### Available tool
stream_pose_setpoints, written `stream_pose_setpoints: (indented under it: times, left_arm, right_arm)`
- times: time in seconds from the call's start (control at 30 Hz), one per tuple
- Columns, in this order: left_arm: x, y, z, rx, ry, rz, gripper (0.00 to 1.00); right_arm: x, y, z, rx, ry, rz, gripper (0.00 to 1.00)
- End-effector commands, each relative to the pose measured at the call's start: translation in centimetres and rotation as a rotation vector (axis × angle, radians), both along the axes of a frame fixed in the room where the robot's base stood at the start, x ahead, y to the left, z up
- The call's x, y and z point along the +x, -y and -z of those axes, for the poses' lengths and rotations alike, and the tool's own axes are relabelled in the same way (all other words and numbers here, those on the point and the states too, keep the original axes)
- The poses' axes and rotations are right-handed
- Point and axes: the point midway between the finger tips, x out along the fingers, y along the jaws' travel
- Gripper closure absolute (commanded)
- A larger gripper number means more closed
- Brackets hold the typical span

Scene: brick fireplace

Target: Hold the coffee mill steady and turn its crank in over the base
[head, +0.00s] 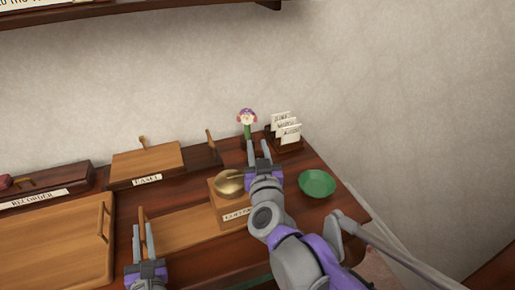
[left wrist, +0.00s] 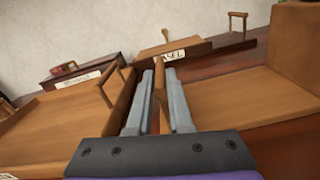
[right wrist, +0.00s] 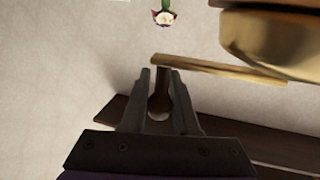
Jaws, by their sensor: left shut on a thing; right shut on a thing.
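The coffee mill is a wooden box (head: 238,217) with a label on its front and a brass dome (head: 229,183) on top. A long wooden base board (head: 178,228) runs left from it. My left gripper (head: 143,229) is shut on an upright wooden handle, also visible between its fingers in the left wrist view (left wrist: 160,78). My right gripper (head: 258,146) is behind and right of the dome. The right wrist view shows it shut on the dark knob (right wrist: 158,102) of the brass crank arm (right wrist: 215,68). The crank sticks out beyond the box; my right arm hides part of the mill.
A green bowl (head: 317,184) stands right of my right arm. A flower in a green vase (head: 247,127) and a card rack (head: 287,138) stand behind. The easel box (head: 147,163), recorder case (head: 45,187) and large wooden tray (head: 60,240) fill the left.

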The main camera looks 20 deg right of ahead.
Motion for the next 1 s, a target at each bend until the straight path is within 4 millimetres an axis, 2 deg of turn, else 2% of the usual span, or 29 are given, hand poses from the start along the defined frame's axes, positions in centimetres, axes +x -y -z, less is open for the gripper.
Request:
stream_pose_setpoints:
  times: [0.37,1.0]
  left_arm:
    - [0.0,0.1,0.0,0.000,-0.001,0.002,1.00]
    - [0.0,0.1,0.0,0.000,-0.001,0.003,1.00]
  right_arm:
    - [-0.7,0.0,-0.2,0.003,0.010,0.095,1.00]
    - [-5.4,-0.5,0.0,0.002,-0.002,0.662,1.00]
